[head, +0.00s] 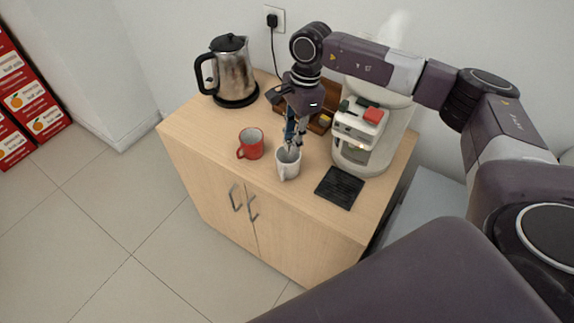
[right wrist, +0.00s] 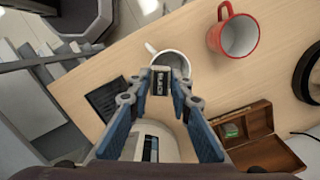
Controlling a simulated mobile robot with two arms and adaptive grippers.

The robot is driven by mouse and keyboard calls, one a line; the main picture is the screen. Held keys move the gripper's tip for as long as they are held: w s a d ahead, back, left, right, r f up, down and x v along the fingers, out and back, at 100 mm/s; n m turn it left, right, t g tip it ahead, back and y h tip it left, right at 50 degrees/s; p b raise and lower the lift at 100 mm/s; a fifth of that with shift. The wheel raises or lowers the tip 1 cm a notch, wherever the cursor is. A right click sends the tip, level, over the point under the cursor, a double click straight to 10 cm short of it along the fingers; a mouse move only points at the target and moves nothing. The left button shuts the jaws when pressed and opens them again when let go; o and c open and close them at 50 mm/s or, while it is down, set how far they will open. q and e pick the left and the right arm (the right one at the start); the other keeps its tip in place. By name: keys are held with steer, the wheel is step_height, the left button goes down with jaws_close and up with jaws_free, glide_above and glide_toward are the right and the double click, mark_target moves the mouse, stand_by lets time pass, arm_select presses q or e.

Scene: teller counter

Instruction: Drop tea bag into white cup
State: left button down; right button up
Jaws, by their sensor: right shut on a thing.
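The white cup (head: 288,168) stands upright on the wooden cabinet top, near its front edge. My right gripper (head: 291,146) points down right above the cup's mouth. In the right wrist view its fingers (right wrist: 160,88) are closed on a small dark and pale piece, apparently the tea bag (right wrist: 160,77). The piece overlaps the white cup (right wrist: 151,48) in that view, and how far it is above or inside the rim cannot be told. In the head view the tea bag is too small to make out. My left gripper is not in view.
A red mug (head: 253,144) stands left of the white cup. A kettle (head: 233,75) is at the back left. An open wooden box (right wrist: 279,155) with a green packet (right wrist: 232,130) lies behind. A coffee machine (head: 352,157) and black mat (head: 340,187) are at the right.

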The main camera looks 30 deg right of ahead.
steer(key=o, duration=0.8)
steer(key=shift+r, duration=0.1)
steer(key=r, duration=0.4)
steer(key=d+r, duration=0.1)
steer(key=r, duration=0.6)
steer(key=shift+d+r, duration=0.35)
steer(key=shift+r, duration=0.05)
steer(key=shift+r, duration=0.1)
